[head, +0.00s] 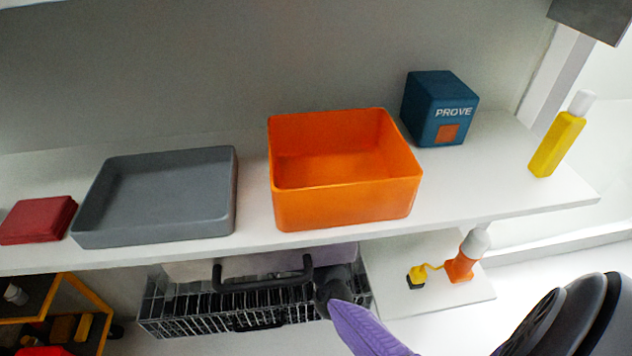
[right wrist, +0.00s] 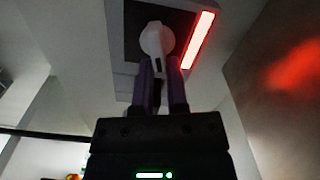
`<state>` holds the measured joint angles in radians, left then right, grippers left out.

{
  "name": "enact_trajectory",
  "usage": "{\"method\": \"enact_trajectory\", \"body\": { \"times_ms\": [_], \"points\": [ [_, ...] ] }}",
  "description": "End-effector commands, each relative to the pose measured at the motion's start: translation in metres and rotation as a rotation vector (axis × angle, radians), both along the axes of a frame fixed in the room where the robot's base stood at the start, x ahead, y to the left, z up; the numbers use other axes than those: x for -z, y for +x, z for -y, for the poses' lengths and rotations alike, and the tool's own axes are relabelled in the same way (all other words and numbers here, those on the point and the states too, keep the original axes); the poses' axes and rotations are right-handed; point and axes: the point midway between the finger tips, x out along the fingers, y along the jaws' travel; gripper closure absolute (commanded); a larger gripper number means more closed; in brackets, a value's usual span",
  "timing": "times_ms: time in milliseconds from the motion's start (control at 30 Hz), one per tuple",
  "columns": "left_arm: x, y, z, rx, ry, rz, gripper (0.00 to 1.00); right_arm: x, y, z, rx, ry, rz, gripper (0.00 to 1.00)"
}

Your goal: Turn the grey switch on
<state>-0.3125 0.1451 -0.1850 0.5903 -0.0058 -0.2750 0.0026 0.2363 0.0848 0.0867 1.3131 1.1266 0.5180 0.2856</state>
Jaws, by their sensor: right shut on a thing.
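In the right wrist view my right gripper (right wrist: 162,68) is shut on a pale grey rounded switch knob (right wrist: 156,38). Its two purple fingers reach up on either side of the knob's lower part. The knob sits on a dark square plate (right wrist: 133,47) in a light housing. A strip beside it (right wrist: 197,40) glows red.
A white shelf (head: 255,225) holds a red block (head: 38,220), a grey tray (head: 160,240), an orange bin (head: 345,205), a blue PROVE box (head: 425,110) and a yellow bottle (head: 556,145). A wire basket (head: 185,312) hangs below. A wall stands right of the switch in the wrist view.

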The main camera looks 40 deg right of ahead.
Motion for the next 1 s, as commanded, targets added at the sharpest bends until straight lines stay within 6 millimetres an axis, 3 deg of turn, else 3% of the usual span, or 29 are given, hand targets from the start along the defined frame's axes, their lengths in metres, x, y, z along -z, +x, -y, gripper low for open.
{"method": "enact_trajectory", "body": {
  "times_ms": [400,1000],
  "points": [
    [0.0072,-0.0032,-0.0002,0.000,0.000,-0.009,0.13,0.0061,-0.0008,0.0007,0.001,0.217,0.130,1.00],
    [0.0088,-0.0036,-0.0003,0.000,0.000,-0.010,0.13,0.0067,-0.0010,0.0010,0.002,0.283,0.170,1.00]
  ]
}}
